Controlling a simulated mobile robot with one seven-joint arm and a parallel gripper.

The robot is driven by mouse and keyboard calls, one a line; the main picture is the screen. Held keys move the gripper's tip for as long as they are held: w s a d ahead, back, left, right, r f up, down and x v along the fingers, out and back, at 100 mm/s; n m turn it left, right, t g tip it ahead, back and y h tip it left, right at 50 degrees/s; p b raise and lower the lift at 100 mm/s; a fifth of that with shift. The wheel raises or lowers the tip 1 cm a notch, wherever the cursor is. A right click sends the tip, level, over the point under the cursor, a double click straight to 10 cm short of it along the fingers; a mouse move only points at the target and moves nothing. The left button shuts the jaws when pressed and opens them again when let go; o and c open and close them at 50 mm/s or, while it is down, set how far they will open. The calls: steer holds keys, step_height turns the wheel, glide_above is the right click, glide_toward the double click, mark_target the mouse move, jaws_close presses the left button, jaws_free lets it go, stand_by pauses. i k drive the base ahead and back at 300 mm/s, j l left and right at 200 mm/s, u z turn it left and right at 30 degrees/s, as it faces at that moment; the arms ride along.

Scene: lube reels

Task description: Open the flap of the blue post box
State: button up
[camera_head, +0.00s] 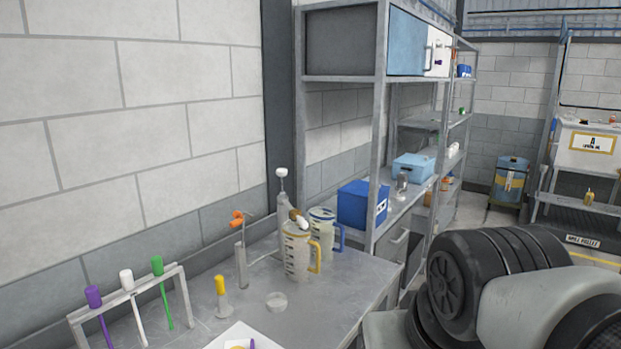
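No box in view is clearly marked as the post box, and I see no clear flap. A dark blue box (363,204) with a white label on its right side stands at the near end of the shelf unit, behind the jugs. A smaller blue box (465,71) sits far off on an upper shelf. A light blue cabinet (406,45) with a handle on its pale front is high on the rack. My gripper is not in view; only dark and grey parts of my arm show at the lower right.
A metal bench (345,290) holds a measuring jug (297,252), a second jug (322,225) and a rack (128,296) with coloured-handled tools. A light blue bin (413,167) stands on the shelf. A blue drum (511,175) is at the back. Floor shows beyond the shelves.

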mark_target(357, 188)
steer(key=i+l, duration=0.3)
steer(key=i+l+u, duration=0.15)
steer(key=i+l, duration=0.4)
steer(key=l, duration=0.2)
steer(key=i+l+u, duration=0.15)
steer(key=i+l, duration=0.4)
steer(key=l, duration=0.25)
steer(key=i+l+u, duration=0.15)
steer(key=l, duration=0.3)
steer(key=i+l, duration=0.35)
steer(key=l+u, duration=0.05)
